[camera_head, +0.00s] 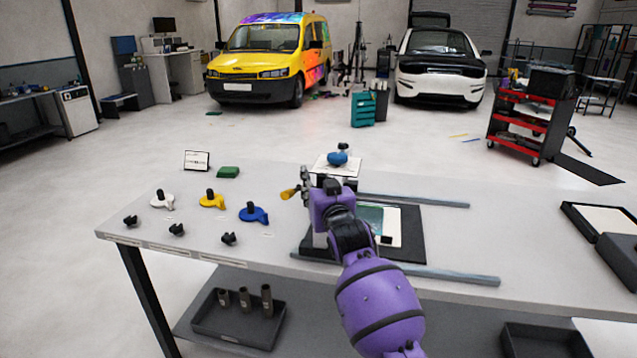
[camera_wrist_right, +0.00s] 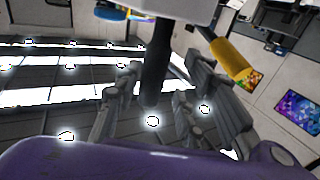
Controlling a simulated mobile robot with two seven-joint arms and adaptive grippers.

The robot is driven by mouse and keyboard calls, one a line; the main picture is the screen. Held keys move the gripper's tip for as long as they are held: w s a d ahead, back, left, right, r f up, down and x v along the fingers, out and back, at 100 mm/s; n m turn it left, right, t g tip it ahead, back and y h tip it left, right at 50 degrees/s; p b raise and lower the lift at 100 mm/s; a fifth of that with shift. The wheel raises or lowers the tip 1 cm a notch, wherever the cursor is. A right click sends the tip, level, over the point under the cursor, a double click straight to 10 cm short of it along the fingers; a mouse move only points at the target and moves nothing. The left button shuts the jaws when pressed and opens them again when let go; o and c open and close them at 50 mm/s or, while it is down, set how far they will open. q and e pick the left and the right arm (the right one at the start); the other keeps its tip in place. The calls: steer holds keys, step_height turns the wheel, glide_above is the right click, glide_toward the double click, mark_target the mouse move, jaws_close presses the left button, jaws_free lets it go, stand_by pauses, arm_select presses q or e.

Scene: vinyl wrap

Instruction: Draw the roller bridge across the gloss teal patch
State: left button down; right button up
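The gloss teal patch (camera_head: 371,213) lies on a black mat (camera_head: 411,240) on the table, partly hidden by my right arm. Two grey rails (camera_head: 430,201) run beside the mat. The roller bridge is mostly hidden behind my right gripper (camera_head: 318,190) at the mat's left end; a yellow handle (camera_head: 290,193) sticks out there. In the right wrist view a dark upright handle (camera_wrist_right: 156,65) hangs from a white block (camera_wrist_right: 165,8) between the fingers of my right gripper (camera_wrist_right: 160,90). I cannot tell whether both fingers touch it. My left gripper is out of view.
White, yellow and blue knobbed tools (camera_head: 253,213) and small black knobs (camera_head: 177,229) stand at the table's left. A blue-topped thing (camera_head: 337,158) sits behind my gripper. Black and white trays (camera_head: 601,220) lie at the right.

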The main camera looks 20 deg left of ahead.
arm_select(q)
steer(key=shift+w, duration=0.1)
arm_select(e)
steer(key=shift+w+d+r, duration=0.1)
steer(key=shift+d, duration=0.1)
steer(key=shift+s+d, duration=0.1)
steer(key=shift+s, duration=0.1)
steer(key=v, duration=1.1)
steer(key=shift+s, duration=0.3)
steer(key=shift+r, duration=0.1)
